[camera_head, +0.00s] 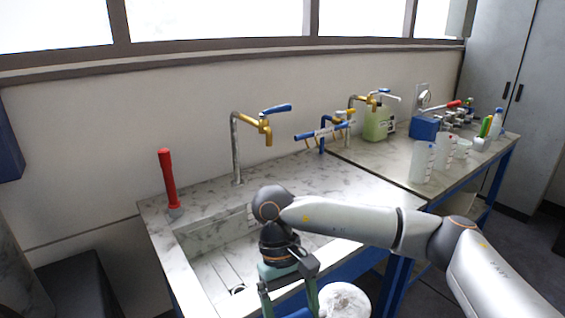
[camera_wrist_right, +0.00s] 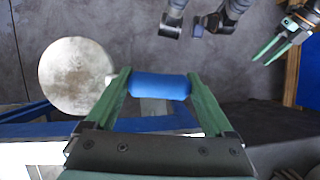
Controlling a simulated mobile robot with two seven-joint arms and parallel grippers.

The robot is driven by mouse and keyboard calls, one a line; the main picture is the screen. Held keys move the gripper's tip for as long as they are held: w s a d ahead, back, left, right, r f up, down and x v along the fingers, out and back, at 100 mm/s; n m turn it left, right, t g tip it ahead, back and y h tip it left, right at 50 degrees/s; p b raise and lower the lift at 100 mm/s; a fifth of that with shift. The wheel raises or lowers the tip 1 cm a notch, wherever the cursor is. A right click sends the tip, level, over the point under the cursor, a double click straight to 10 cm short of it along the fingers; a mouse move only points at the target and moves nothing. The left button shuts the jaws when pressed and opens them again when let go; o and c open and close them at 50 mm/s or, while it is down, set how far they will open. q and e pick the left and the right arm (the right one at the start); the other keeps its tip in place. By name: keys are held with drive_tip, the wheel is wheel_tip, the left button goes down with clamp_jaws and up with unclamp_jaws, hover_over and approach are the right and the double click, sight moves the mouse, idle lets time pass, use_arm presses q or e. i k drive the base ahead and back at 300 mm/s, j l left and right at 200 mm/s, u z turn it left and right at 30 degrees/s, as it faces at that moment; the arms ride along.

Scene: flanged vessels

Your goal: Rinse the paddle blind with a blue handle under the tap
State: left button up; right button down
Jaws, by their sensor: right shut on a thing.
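The paddle blind is a pale round disc (camera_wrist_right: 77,76) with a short blue handle (camera_wrist_right: 160,86). The green fingers of my right gripper (camera_wrist_right: 162,88) are shut on the handle from both sides. In the head view the disc (camera_head: 345,301) shows at the bottom, in front of the sink's front edge; the right gripper (camera_head: 288,296) points down beside it. The brass tap (camera_head: 265,128) with a blue lever stands behind the sink (camera_head: 205,265), its spout over the basin side. My left gripper (camera_wrist_right: 265,59) shows at the right wrist view's upper right, fingers slightly apart and empty.
A red-handled tool (camera_head: 168,182) stands at the sink's left rear corner. Blue pipework (camera_head: 322,133) and a second tap (camera_head: 362,100) are right of the first tap. Bottles and beakers (camera_head: 422,162) stand on the right bench. Blue frame legs are below the counter.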

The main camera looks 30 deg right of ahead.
sight(285, 108)
drive_tip(key=k+j+z, duration=0.15)
drive_tip(key=z, duration=0.75)
